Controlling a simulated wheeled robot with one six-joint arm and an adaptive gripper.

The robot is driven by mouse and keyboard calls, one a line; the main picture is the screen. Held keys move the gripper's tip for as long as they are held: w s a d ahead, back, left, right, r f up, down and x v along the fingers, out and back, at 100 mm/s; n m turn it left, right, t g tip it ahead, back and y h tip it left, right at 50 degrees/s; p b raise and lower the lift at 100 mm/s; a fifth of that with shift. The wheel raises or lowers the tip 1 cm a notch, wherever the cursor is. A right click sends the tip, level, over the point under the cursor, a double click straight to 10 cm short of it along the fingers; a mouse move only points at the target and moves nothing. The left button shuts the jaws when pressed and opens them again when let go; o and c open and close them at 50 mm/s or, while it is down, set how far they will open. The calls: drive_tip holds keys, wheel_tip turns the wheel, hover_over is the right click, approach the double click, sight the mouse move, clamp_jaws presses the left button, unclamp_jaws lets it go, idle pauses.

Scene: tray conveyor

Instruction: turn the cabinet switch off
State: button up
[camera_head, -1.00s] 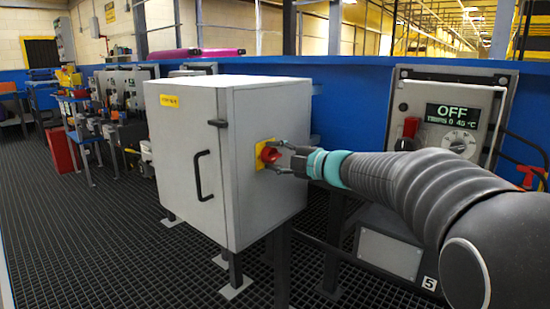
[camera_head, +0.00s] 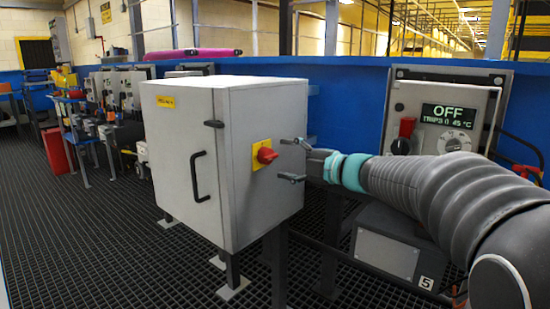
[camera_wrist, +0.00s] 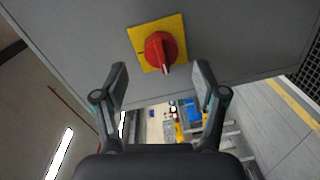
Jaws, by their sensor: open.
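The grey cabinet (camera_head: 187,230) stands on legs on a grating floor, with its door and black handle facing front left. Its red rotary switch (camera_head: 266,155) sits on a yellow plate (camera_head: 259,170) on the right side wall. In the wrist view the red knob (camera_wrist: 160,50) is in full view, with its pale-tipped grip pointing toward the picture's bottom. My gripper (camera_head: 297,160) is open and empty, to the right of the switch and apart from it. In the wrist view my gripper's fingers (camera_wrist: 160,88) are spread below the knob, touching nothing.
Behind my arm a grey panel (camera_head: 398,84) has a display (camera_head: 447,116) reading OFF, a red part and a round dial. A box marked 5 (camera_head: 389,257) stands below it. A blue wall (camera_head: 345,95) runs behind the cabinet.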

drive_tip(key=v, duration=0.7)
drive_tip(key=d+r+m+t+h+p, duration=0.2)
drive_tip(key=d+r+m+t+h, duration=0.45)
drive_tip(key=m, duration=0.25)
drive_tip(key=s+d+f+m+g+h+p, duration=0.2)
drive_tip(key=s+d+f+m+h, duration=0.2)
drive_tip(key=s+d+m+h, duration=0.45)
drive_tip(key=s+a+f+m+g+p, duration=0.1)
drive_tip(key=s+a+f+m+g, duration=0.1)
drive_tip(key=s+f, duration=0.3)
drive_tip(key=s+a+f+m+g+y+p, duration=0.1)
drive_tip(key=s+a+f+m+g, duration=0.1)
drive_tip(key=s, duration=0.7)
drive_tip(key=s+a+f+m+g+p, duration=0.1)
drive_tip(key=s+f+m+g, duration=0.3)
drive_tip(key=s+f, duration=0.4)
drive_tip(key=shift+a+f+g, duration=0.35)
drive_tip(key=shift+a+g, duration=0.05)
drive_tip(key=shift+g, duration=0.35)
